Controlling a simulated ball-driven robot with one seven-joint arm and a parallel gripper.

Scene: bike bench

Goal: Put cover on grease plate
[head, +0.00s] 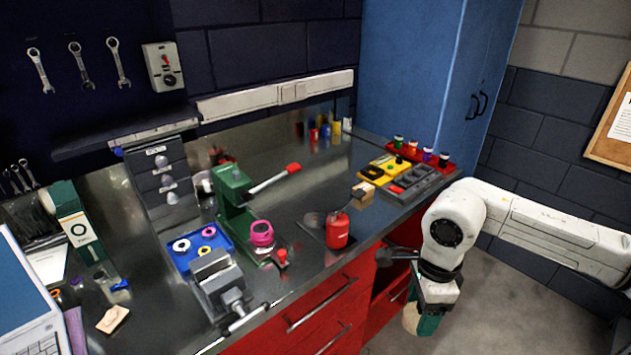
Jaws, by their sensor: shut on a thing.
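My gripper (434,294) hangs at the lower right, in front of the red bench drawers and below the benchtop's level in the picture. It is shut on a cream and green piece (411,319), partly hidden by the gripper; its full shape is unclear, and I cannot tell if it is the cover. A dark flat plate (312,232) lies on the metal bench beside a red can (337,231). It looks like the grease plate, though I cannot be sure. A small round grey thing shows at its back edge. My gripper is well apart from this plate.
A green press (234,190) with a red-tipped lever and a grey vise (217,279) stand left of the plate. A yellow case (391,167) and grey tray (420,183) lie at the bench's right end. A red drawer (388,287) appears open near my gripper.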

